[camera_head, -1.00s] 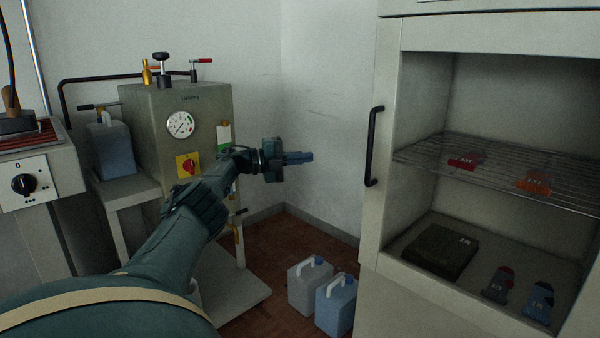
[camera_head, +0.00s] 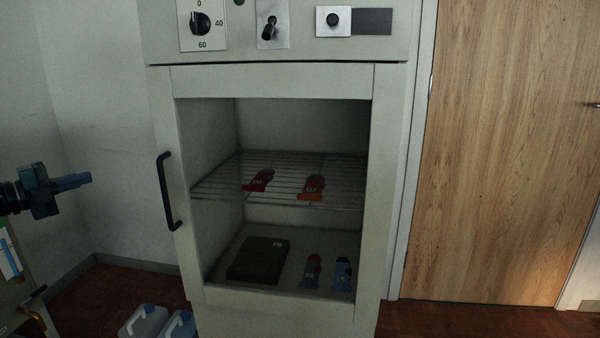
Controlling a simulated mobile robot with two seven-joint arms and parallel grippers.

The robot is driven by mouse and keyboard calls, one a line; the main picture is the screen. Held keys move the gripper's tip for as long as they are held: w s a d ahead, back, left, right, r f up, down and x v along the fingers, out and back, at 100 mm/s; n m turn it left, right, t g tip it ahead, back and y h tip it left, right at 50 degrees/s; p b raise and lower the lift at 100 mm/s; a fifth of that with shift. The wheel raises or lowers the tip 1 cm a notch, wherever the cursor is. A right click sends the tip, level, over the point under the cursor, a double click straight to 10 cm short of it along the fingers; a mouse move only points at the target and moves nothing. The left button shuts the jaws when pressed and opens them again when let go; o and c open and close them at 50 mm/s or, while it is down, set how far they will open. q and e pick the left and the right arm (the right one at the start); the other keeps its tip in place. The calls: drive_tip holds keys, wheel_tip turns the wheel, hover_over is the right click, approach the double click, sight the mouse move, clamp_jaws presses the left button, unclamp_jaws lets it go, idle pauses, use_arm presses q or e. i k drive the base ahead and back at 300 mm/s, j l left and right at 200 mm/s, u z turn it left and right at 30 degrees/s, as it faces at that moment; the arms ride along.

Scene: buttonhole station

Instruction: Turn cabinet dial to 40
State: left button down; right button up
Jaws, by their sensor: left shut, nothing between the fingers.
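The cabinet (camera_head: 275,81) stands in the middle of the view. Its dial (camera_head: 200,23) is a black knob on a white plate at the upper left of its top panel. The plate shows 0 at the top, 40 at the right and 60 below. I cannot clearly tell where the knob's pointer stands. My left gripper (camera_head: 88,178) is at the left edge, shut and empty, its fingers pointing right. It is apart from the cabinet, left of the door handle and well below the dial. My right gripper is not in view.
The panel also has a black lever switch (camera_head: 268,28) and a black button (camera_head: 333,20). A black handle (camera_head: 166,190) sticks out at the cabinet's left. Red and orange items lie on the wire shelf (camera_head: 230,180). Jugs (camera_head: 143,322) stand on the floor. A wooden door (camera_head: 510,150) is at right.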

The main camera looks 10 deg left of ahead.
sight(200, 24)
drive_tip(key=k+j, duration=0.65)
drive_tip(key=k, duration=0.2)
